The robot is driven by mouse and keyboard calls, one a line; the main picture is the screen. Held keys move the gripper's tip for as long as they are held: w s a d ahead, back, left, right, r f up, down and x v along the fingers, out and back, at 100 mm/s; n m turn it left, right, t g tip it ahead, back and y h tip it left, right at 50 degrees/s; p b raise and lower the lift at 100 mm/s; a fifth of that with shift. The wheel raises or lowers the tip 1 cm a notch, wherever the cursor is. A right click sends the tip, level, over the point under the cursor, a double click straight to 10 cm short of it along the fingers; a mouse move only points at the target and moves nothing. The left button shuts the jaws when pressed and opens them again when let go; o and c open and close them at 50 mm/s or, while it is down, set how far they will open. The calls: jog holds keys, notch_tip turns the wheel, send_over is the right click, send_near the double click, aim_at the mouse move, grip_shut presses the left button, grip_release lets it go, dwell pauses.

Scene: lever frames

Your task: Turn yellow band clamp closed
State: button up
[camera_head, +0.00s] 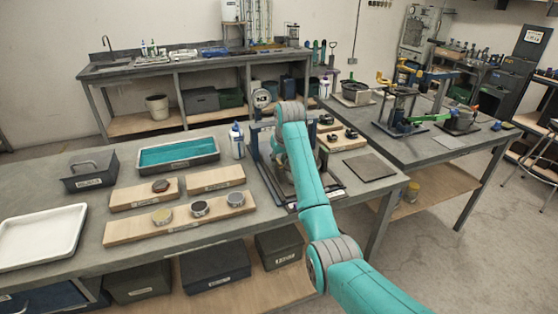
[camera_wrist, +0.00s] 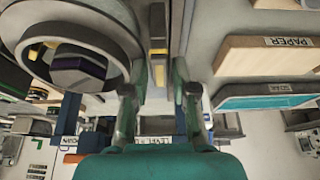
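In the wrist view, my gripper (camera_wrist: 158,85) has its two fingers apart. A narrow grey upright piece with yellow patches (camera_wrist: 158,45) shows between and beyond the fingertips. I cannot tell if it is part of the yellow band clamp, or if either finger touches it. A large pale grey ring (camera_wrist: 40,18) is close at the upper left of that view, with a dark purple-grey part inside it. In the head view, my arm covers my gripper and much of the dark frame (camera_head: 257,150) it reaches over.
On the near bench are wooden boards with small round tins (camera_head: 200,208), a teal-lined tray (camera_head: 178,154), a white tray (camera_head: 40,236) and a spray bottle (camera_head: 237,141). A dark flat plate (camera_head: 370,167) lies right of the frame. The right-hand bench holds fixtures with yellow parts (camera_head: 385,79).

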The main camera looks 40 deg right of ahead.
grip_shut()
jog(key=shift+d+n, duration=0.1)
jog(key=shift+n, duration=0.3)
jog(key=n+y, duration=0.1)
jog(key=n, duration=0.2)
jog(key=shift+d+n+y, duration=0.1)
jog(key=shift+n+y, duration=0.3)
jog(key=n+y, duration=0.1)
jog(key=n, duration=0.2)
jog(key=shift+d+r+n, duration=0.1)
jog(key=shift+n, duration=0.2)
jog(key=n+y, duration=0.1)
jog(key=n, duration=0.1)
jog(key=n+g+y, duration=0.1)
jog(key=n, duration=0.2)
jog(key=shift+w+d, duration=0.1)
jog(key=shift+w, duration=0.05)
jog(key=n+g, duration=0.1)
jog(key=n, duration=0.3)
jog(key=shift+w+g+y, duration=0.1)
jog(key=shift+g+y, duration=0.3)
jog(key=shift+n, duration=0.5)
